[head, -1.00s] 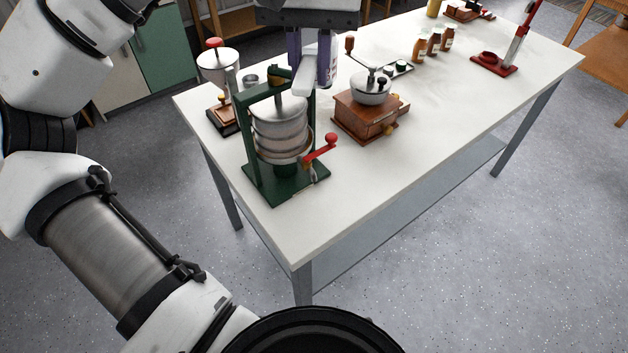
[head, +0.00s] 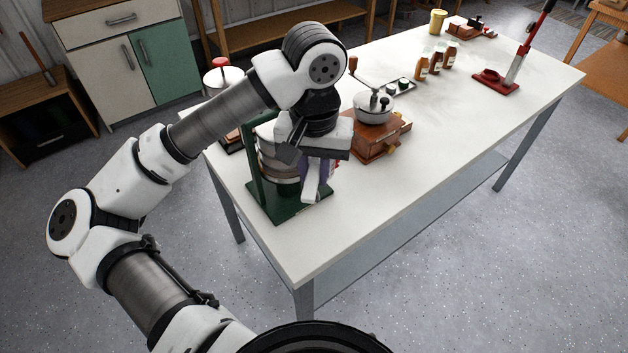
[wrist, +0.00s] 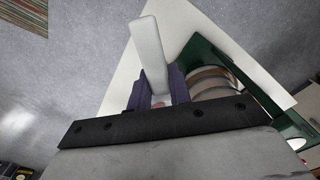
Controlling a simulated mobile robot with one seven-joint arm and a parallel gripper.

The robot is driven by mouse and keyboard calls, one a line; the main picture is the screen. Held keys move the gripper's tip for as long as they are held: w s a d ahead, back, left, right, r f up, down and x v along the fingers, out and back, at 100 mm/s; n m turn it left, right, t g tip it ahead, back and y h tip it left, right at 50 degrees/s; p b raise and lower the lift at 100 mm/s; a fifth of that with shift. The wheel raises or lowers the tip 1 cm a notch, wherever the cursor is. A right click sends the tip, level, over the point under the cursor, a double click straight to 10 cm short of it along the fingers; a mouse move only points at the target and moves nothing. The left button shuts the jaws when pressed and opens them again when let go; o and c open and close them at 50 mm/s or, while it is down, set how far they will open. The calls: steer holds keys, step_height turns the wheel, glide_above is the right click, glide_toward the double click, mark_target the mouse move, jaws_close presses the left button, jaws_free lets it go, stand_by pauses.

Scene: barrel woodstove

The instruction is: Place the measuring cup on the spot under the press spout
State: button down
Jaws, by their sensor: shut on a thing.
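The press has a dark green frame and base plate (head: 265,207) and a silver ringed drum (head: 268,165). It stands at the table's near left corner, partly covered by my arm in the head view. My gripper (head: 318,168) is low beside the drum, over the right part of the base. Its purple fingers (wrist: 158,92) are shut on the measuring cup, whose pale handle (head: 311,184) sticks out between them. The handle also shows in the wrist view (wrist: 148,48). Most of the cup's body is hidden. The spout and the spot under it are hidden.
A wooden grinder (head: 378,138) with a silver bowl stands close right of the press. Brown bottles (head: 435,63) and a red stand (head: 495,84) are farther back on the white table (head: 390,205). The table's near right part is clear.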

step_height(320, 180, down, 4)
steer(key=shift+r+p, duration=0.1)
steer(key=shift+p, duration=0.25)
steer(key=shift+f+b, duration=0.25)
steer(key=shift+b, duration=0.1)
steer(key=c, duration=1.3)
jaws_free()
steer(key=shift+r, duration=0.1)
step_height(320, 180, up, 12)
steer(key=b, duration=0.1)
glide_above(314, 169)
steer(key=shift+r, duration=0.15)
